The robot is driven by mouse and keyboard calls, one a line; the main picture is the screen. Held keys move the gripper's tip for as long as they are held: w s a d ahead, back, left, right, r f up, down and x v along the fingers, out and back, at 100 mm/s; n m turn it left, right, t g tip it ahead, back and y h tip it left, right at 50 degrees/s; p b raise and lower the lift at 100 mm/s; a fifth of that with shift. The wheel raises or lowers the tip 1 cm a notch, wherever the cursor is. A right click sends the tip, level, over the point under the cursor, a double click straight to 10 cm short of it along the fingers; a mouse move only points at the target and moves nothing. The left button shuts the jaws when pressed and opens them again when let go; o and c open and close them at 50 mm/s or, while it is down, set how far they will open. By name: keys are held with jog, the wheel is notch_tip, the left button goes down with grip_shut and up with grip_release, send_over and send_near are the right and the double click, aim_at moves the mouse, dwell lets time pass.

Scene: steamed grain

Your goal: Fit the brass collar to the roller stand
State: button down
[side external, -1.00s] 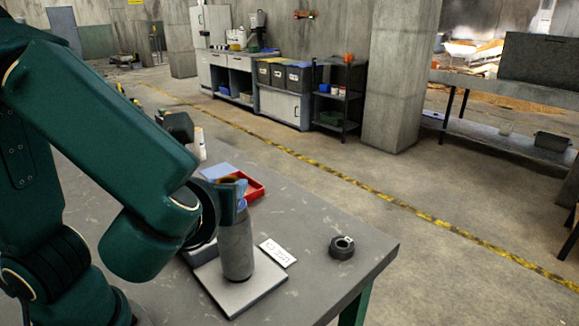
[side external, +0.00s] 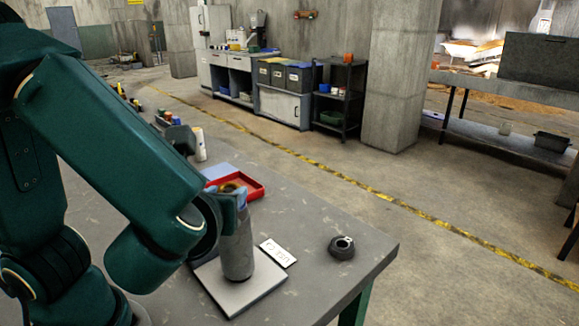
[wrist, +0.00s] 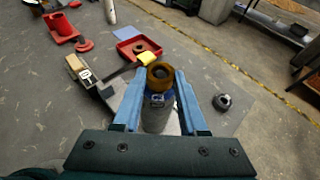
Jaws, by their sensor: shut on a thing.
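The brass collar (wrist: 161,74) is a brown-gold ring with a dark centre, between the blue fingertips of my gripper (wrist: 160,78) in the wrist view. My gripper (side external: 238,197) is shut on it. In the side view, a little of the collar (side external: 231,187) shows behind the blue finger. The roller stand is a grey upright cylinder (side external: 237,254) on a pale square plate; it also shows below the collar in the wrist view (wrist: 158,113). The collar is at the cylinder's top end; the fingers hide whether it is around the top or just above it.
A red tray (side external: 255,189) lies behind the stand. A white label card (side external: 278,253) and a black ring (side external: 342,247) are to its right, near the table edge. A white cylinder (side external: 199,144) stands farther back. The tabletop between card and ring is clear.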

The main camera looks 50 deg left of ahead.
jog(key=shift+c, duration=1.9)
grip_release()
jog(key=shift+s+d+r, duration=0.15)
jog(key=shift+s+d, duration=0.05)
jog(key=shift+d, duration=0.05)
notch_tip(320, 180, up, 8)
jog(key=s+d, duration=0.1)
jog(key=shift+s+d, duration=0.2)
jog(key=shift+s, duration=0.05)
